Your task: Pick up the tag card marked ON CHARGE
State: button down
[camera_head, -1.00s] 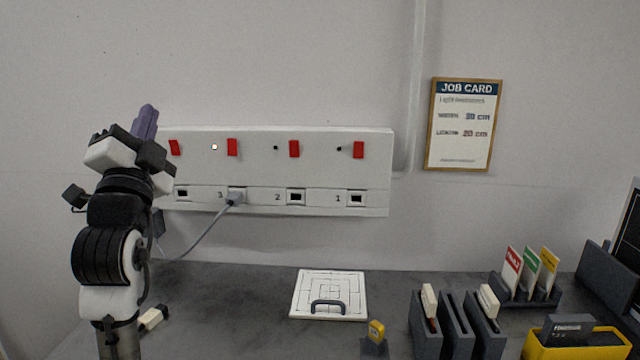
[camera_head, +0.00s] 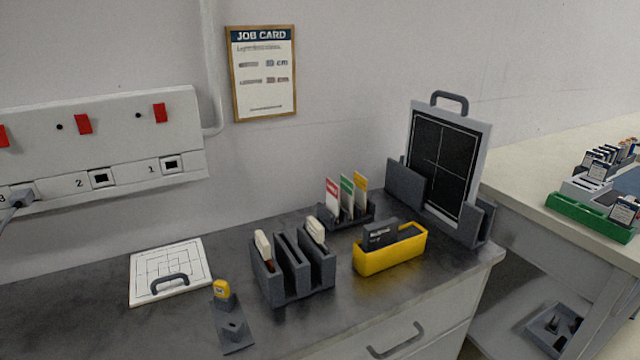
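Three tag cards stand upright in a dark slotted holder (camera_head: 350,219) toward the back of the grey bench. One is red and white (camera_head: 332,198), one green and white (camera_head: 347,196), one yellow and white (camera_head: 361,184). Their lettering is too small to read, so I cannot tell which is marked ON CHARGE. My gripper is not in view.
In front of the holder stand a yellow bin (camera_head: 392,253) with a dark block in it and a dark slotted rack (camera_head: 291,275) with white-topped items. A tall framed black panel (camera_head: 444,160) stands to the right. A white gridded board (camera_head: 171,270) lies left.

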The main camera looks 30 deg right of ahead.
aim_at(361, 182)
jog(key=l, duration=0.55)
jog(key=k+l, duration=0.15)
jog(key=l, duration=0.45)
jog(key=i+l, duration=0.75)
jog(key=i, duration=0.15)
jog(key=z, duration=0.05)
